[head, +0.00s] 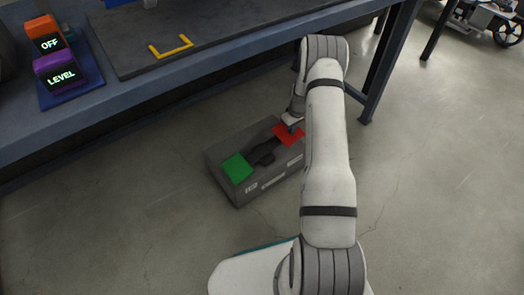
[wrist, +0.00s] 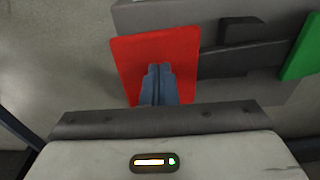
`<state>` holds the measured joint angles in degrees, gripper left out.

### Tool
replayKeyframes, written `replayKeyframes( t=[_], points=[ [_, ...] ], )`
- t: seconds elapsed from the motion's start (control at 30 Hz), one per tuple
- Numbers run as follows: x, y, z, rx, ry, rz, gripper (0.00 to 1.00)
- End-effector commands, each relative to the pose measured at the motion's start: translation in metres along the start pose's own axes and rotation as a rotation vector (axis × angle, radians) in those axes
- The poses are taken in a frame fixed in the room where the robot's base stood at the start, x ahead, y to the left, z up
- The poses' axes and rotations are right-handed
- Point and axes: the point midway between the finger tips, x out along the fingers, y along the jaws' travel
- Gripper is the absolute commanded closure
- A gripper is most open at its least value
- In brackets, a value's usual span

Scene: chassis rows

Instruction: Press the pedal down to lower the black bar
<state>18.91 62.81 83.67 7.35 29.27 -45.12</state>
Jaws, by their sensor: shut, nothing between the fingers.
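A grey pedal box (head: 238,192) sits on the floor below the bench edge. On top are a green pad (head: 237,168) at the left, a red pad (head: 286,139) at the right, and a black piece (head: 263,153) between them. I cannot tell whether this piece is the black bar. My gripper (head: 292,127) is over the red pad, pointing down, with fingers shut and empty. In the wrist view the fingertips (wrist: 158,70) lie over the red pad (wrist: 182,45); contact is unclear. The green pad (wrist: 302,55) shows at that view's right edge.
The blue-grey workbench (head: 215,90) runs above and behind the box, with a leg (head: 383,75) to the right. On it are an orange "OFF" block (head: 47,42), a purple "LEVEL" block (head: 60,75) and a yellow bracket (head: 171,47). The floor around the box is clear.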

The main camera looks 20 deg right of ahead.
Motion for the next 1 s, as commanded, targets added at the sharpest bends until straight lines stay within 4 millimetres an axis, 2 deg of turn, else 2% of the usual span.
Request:
replayKeyframes(
  t=[0.67, 0.83, 1.0],
  points=[
    [0.037, -0.001, 0.003, -0.001, -0.001, -0.001, 1.00],
    [0.025, -0.001, 0.004, -0.001, 0.000, 0.000, 1.00],
    [0.004, -0.001, 0.008, -0.001, 0.001, 0.000, 1.00]
  ],
)
